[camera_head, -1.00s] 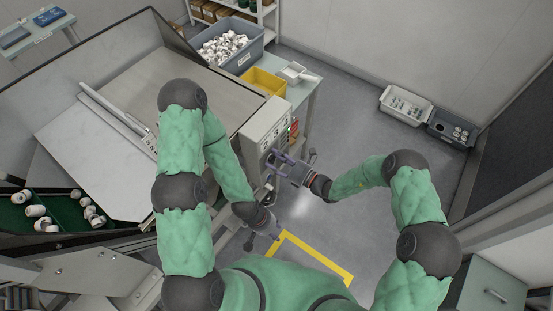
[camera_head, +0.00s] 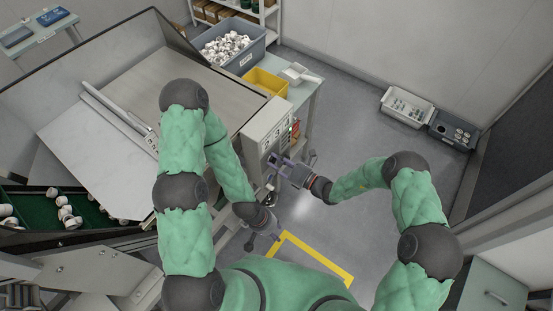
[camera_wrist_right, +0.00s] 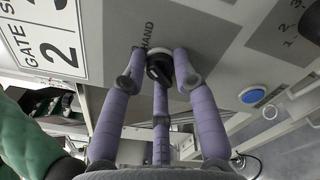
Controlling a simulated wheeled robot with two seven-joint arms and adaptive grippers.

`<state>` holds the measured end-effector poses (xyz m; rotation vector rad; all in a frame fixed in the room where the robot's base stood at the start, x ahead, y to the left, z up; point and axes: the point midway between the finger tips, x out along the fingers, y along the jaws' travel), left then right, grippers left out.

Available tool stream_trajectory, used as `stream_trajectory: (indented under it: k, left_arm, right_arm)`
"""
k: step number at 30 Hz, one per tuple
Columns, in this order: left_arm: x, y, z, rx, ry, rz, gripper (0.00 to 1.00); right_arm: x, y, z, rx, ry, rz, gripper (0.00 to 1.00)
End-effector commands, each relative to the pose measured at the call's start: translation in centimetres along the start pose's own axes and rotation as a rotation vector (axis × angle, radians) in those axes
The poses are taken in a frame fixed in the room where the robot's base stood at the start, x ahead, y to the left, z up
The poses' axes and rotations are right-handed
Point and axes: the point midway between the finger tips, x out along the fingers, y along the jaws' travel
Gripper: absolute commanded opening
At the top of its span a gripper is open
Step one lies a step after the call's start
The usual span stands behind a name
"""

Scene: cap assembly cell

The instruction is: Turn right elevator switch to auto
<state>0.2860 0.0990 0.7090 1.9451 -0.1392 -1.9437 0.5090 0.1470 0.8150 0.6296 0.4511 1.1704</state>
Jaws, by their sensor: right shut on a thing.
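The grey control box (camera_head: 262,128) stands at the right end of the machine. In the right wrist view its panel carries a black rotary switch (camera_wrist_right: 158,66) on a pale round base, with the word HAND printed beside it. My right gripper (camera_wrist_right: 160,77) has its purple fingers closed around this switch; the fingers partly cover the knob, and no AUTO label shows. In the head view my right gripper (camera_head: 279,168) reaches the box's front from the right. My left gripper (camera_head: 277,231) is low, in front of the machine and apart from the switch; its finger opening is unclear.
A blue button (camera_wrist_right: 252,95) and a numbered black selector (camera_wrist_right: 311,22) are also on the panel. A yellow bin (camera_head: 265,83) and a grey bin of white caps (camera_head: 226,62) stand behind the box.

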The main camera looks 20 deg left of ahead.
Motion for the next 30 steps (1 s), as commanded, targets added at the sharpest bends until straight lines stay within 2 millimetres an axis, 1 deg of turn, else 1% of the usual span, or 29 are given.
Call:
stream_trajectory:
  k: [1, 21, 30]
  left_arm:
    - [-0.01, 0.01, 0.0, 0.0, 0.0, 0.0, 0.4]
    - [0.24, -0.09, -0.01, 0.0, 0.0, 0.0, 0.4]
    - [0.37, -0.13, -0.01, 0.0, 0.0, 0.0, 0.4]
  right_arm:
    - [0.13, -0.45, 1.64, -0.046, -0.023, -0.006, 0.0]
    - [0.17, -0.16, 1.73, -0.57, -0.025, -0.009, 0.0]
    - [0.18, -0.07, 1.64, -0.705, -0.024, -0.01, 0.0]
